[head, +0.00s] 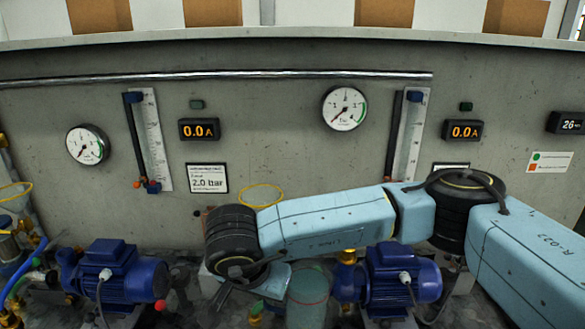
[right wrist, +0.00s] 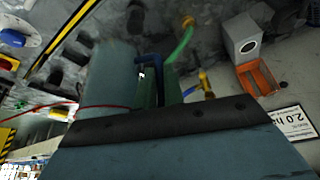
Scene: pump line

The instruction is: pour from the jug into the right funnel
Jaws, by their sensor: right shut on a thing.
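The jug (head: 307,300) is a translucent teal cylinder with a reddish line around it, low in the middle of the head view, and looks about upright. It also shows in the right wrist view (right wrist: 108,78), beside the fingers. My right gripper (right wrist: 159,88) is shut on the jug, seemingly at its blue handle (right wrist: 150,58); the grip is partly hidden. The right funnel (head: 262,195) shows only its yellow rim behind my right forearm, above and left of the jug. The left funnel (head: 14,191) is at the left edge. My left gripper is not in view.
A blue pump motor (head: 115,273) stands left and another blue motor (head: 402,276) stands just right of the jug. A grey wall panel (head: 290,140) with gauges and displays rises behind. Hoses and fittings crowd the left front.

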